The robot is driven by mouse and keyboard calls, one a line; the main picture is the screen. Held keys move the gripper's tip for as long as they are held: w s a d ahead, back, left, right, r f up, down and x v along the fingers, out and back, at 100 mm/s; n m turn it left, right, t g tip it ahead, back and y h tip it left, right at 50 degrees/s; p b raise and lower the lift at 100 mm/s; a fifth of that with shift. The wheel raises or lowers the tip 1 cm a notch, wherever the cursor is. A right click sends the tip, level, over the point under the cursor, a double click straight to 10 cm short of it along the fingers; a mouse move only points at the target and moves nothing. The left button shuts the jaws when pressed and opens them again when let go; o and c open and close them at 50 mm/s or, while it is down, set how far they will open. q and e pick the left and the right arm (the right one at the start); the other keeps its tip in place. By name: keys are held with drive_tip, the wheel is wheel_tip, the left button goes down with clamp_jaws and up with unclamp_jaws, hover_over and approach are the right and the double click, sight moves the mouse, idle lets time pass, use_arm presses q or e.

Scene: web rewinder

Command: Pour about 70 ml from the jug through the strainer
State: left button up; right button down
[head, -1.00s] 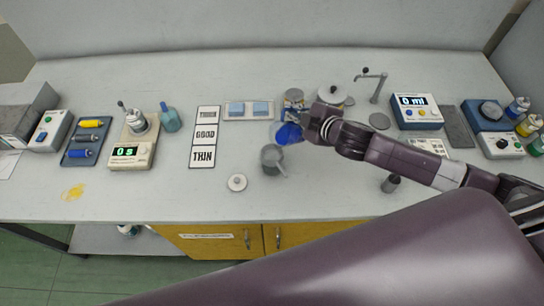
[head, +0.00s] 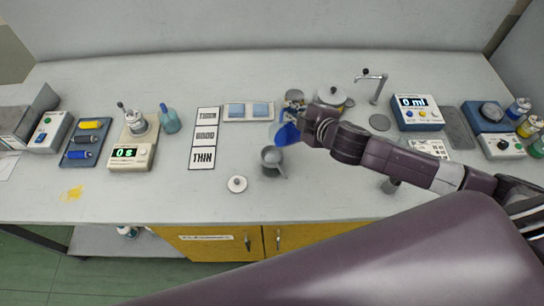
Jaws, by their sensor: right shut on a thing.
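A see-through jug with dark blue liquid (head: 287,133) is in my right gripper (head: 303,124), which is shut on it from the right. The jug is held tilted, behind the grey strainer (head: 271,156) and a little to its right. The strainer is a small round bowl with a handle pointing to the lower right; what is under it is hard to see. No stream of liquid is visible between jug and strainer. A display box (head: 416,112) at the right reads 0 ml. My left gripper is not in view.
A tin (head: 293,97) and a lidded pot (head: 332,97) stand behind my right gripper. A white card with THIN and GOOD (head: 204,137) lies left of the strainer.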

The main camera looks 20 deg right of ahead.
drive_tip(key=shift+a+r, duration=0.15)
drive_tip(key=shift+r, duration=0.1)
drive_tip(key=shift+s+a+f+n+h+b, duration=0.1)
drive_tip(key=shift+s+a+n+h+b, duration=0.1)
drive_tip(key=shift+n+h+b, duration=0.3)
drive_tip(key=shift+w, duration=0.35)
idle(1.0)
drive_tip(key=shift+a+b, duration=0.1)
drive_tip(key=shift+b, duration=0.35)
drive_tip(key=shift+s+a+r+n+t+h+p, duration=0.15)
drive_tip(key=shift+a+r+n+t+h+p, duration=0.2)
drive_tip(key=shift+n, duration=0.25)
idle(1.3)
